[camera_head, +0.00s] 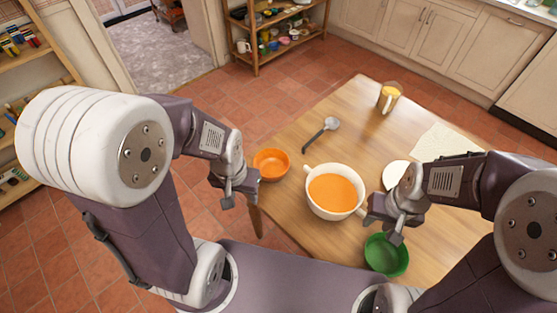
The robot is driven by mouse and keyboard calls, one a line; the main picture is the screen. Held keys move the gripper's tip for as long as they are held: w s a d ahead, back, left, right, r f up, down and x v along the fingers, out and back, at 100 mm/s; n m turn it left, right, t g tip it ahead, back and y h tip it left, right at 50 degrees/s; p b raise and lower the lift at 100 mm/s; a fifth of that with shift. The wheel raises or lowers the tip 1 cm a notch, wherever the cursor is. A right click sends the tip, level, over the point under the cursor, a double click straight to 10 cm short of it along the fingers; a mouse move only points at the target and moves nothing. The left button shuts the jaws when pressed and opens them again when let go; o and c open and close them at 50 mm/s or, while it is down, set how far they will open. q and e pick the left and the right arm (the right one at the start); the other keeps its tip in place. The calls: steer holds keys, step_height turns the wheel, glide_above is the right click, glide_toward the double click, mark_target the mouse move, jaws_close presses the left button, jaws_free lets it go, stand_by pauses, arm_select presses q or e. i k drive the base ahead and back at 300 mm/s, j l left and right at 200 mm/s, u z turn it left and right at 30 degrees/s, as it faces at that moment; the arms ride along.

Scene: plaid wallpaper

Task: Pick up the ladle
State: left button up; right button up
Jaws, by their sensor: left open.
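The ladle (321,127) lies on the wooden table (355,97), behind the white pot and right of the orange bowl. It has a light grey bowl and a dark handle pointing toward the lower left. My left gripper (238,192) is open and empty at the table's left edge, just left of the orange bowl and well short of the ladle. My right gripper (384,222) is beside the right side of the white pot, above the green bowl. Its jaw opening cannot be made out.
A white pot of orange soup (334,191) stands between my grippers. An orange bowl (271,164) is at the left edge, a green bowl (386,255) at the front. Table around the ladle is clear.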

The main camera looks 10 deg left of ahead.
mark_target(331, 123)
steer(key=i+j, duration=0.2)
steer(key=j, duration=0.2)
steer(key=i+j+u, duration=0.15)
steer(key=j, duration=0.2)
steer(key=i+j, duration=0.2)
steer(key=j, duration=0.2)
steer(key=i+j+u, duration=0.1)
steer(key=j, duration=0.25)
steer(key=i, duration=0.1)
